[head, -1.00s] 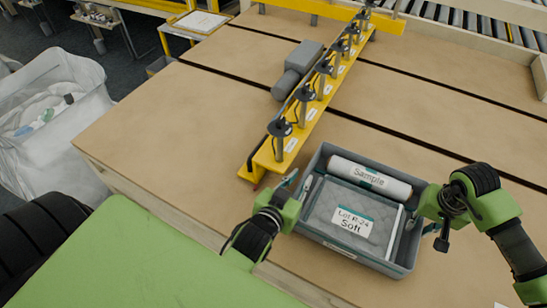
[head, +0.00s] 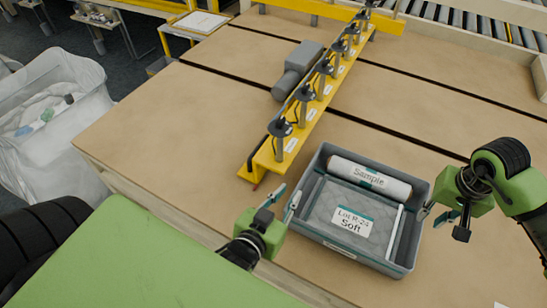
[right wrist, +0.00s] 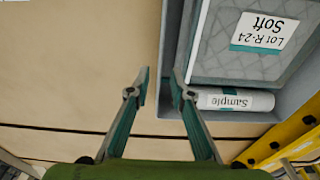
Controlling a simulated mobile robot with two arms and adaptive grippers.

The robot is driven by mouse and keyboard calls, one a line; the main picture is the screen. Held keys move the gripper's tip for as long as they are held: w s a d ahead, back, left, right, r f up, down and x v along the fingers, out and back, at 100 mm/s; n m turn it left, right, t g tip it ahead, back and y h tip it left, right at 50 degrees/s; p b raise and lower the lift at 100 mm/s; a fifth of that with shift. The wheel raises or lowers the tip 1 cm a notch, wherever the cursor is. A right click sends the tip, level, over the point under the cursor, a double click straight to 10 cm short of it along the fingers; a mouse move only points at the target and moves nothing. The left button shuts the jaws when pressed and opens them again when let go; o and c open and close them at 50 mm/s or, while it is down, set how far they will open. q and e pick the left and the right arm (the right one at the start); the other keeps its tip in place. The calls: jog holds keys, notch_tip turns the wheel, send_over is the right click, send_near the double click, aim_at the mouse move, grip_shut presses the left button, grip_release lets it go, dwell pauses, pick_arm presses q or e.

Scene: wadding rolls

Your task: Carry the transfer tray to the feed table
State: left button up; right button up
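The grey transfer tray (head: 408,262) stands on the brown table. In it lie a white roll marked "Sample" (head: 370,178) and a grey quilted pad (head: 327,202) with a label reading "Lot R-24 Soft" (head: 351,222). My left gripper (head: 286,198) is open beside the tray's left wall and holds nothing. My right gripper (head: 436,214) is at the right wall. The right wrist view shows its fingers (right wrist: 160,84) apart, with one finger overlapping the tray's edge in the picture; I cannot tell whether it touches.
A yellow rail (head: 318,90) with several black-topped posts stands behind and left of the tray. A grey motor-like block (head: 303,58) is beside it. A white bag-lined bin (head: 55,125) stands at far left. Bare table (head: 180,120) lies left of the rail.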

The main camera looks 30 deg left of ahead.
jog(key=shift+s+r, duration=0.15)
jog(key=shift+r, duration=0.95)
jog(key=shift+s+r, duration=0.15)
jog(key=shift+r, duration=0.9)
